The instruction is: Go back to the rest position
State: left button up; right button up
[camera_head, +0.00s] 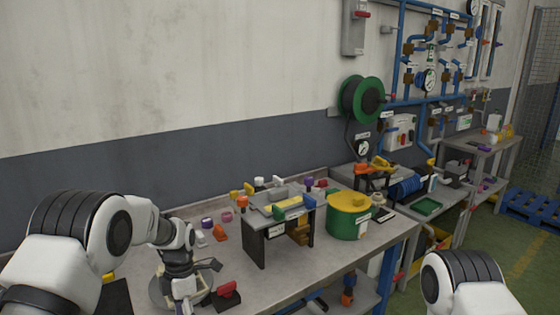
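My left arm comes in from the left and bends down over the near part of the grey workbench (330,262). My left gripper (196,278) is dark and small in the head view. One finger sticks out to the right, apart from the other, so it looks open. I see nothing held in it. It is above or beside a round grey disc (160,293), partly hidden behind it; I cannot tell if they touch. A red-handled dark block (227,296) is just right of the gripper. My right arm shows only a joint at the lower right; its gripper is out of view.
A small dark stand (266,250) with a grey top holds coloured parts. A green drum with a yellow lid (347,218) stands right of it. Orange (220,233) and purple (207,222) pieces lie behind the gripper. A wall with blue pipes (397,50) rises behind the bench.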

pick_arm(q)
jog(key=s+a+f+m+g+b, duration=0.1)
jog(key=s+f+m+g, duration=0.15)
jog(key=s+f, duration=1.25)
jog(key=s+a+f+m+t+b, duration=0.1)
jog(key=s+f+m, duration=0.2)
jog(key=s+m, duration=0.7)
jog(key=s+f+m+t, duration=0.1)
jog(key=s+f+m, duration=0.35)
jog(key=s, duration=1.05)
jog(key=w+m+t, duration=0.1)
jog(key=m, duration=0.1)
jog(key=w+r+m+t, duration=0.1)
jog(key=w+m, duration=0.1)
jog(key=m, duration=0.1)
jog(key=w+m+t, duration=0.1)
jog(key=m, duration=0.1)
jog(key=shift+w+a+r+m, duration=0.15)
jog(key=shift+m, duration=0.25)
